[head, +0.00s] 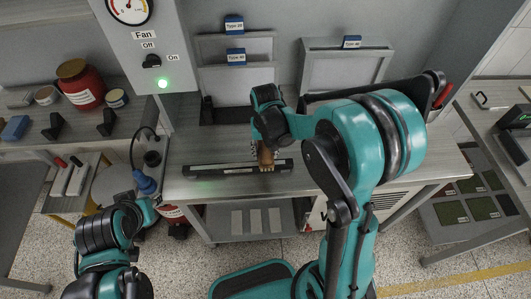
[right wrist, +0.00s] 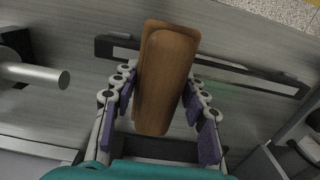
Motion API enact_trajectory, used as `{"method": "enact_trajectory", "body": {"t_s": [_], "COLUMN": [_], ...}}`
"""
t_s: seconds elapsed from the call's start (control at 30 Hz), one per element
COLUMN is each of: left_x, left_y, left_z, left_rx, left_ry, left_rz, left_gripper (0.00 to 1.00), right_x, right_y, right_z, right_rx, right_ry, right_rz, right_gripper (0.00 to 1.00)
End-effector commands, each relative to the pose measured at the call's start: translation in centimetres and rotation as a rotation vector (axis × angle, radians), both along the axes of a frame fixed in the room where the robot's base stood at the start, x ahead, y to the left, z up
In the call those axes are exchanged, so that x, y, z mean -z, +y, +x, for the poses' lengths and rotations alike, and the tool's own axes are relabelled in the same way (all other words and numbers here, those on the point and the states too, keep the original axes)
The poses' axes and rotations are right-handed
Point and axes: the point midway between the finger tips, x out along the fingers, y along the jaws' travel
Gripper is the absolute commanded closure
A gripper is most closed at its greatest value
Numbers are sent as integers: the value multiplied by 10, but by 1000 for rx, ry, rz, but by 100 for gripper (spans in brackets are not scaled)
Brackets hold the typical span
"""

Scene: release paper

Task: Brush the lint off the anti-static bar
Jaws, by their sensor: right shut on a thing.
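The anti-static bar (head: 215,171) is a long dark bar lying along the front of the grey bench in the head view. It also crosses the upper part of the right wrist view (right wrist: 255,78). My right gripper (head: 265,146) reaches down over the bar and is shut on a brush with a brown wooden body (right wrist: 168,80). I cannot make out lint.
Framed panels (head: 345,66) stand along the back of the bench (head: 420,165). A grey fan control box (head: 150,45) with a lit green lamp stands at the back left. A blue-tipped tool with a cable (head: 146,184) is left of the bench. The bench right of the bar looks clear.

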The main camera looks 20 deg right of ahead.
Motion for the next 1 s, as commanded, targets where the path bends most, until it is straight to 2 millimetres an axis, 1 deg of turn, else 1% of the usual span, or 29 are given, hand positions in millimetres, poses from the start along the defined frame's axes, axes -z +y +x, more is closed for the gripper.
{"method": "enact_trajectory", "body": {"t_s": [0.03, 0.1, 0.3, 0.4, 1.0], "left_x": [-6, -11, -23, -27, -26], "left_y": [0, 0, 0, 0, 0], "left_z": [0, 0, 0, 0, 0], "left_rx": [0, 0, 0, 0, 0], "left_ry": [0, 0, 0, 0, 0], "left_rz": [0, 0, 0, 0, 0], "left_gripper": [68, 68, 68, 68, 68], "right_x": [-8, -14, -32, -37, -37], "right_y": [-1, -1, -2, -3, -3], "right_z": [1, 2, 5, 6, 7], "right_rx": [0, 0, -1, -2, -4], "right_ry": [0, 0, 0, 0, 0], "right_rz": [0, 0, 0, 0, 0], "right_gripper": [84, 84, 84, 84, 84]}}
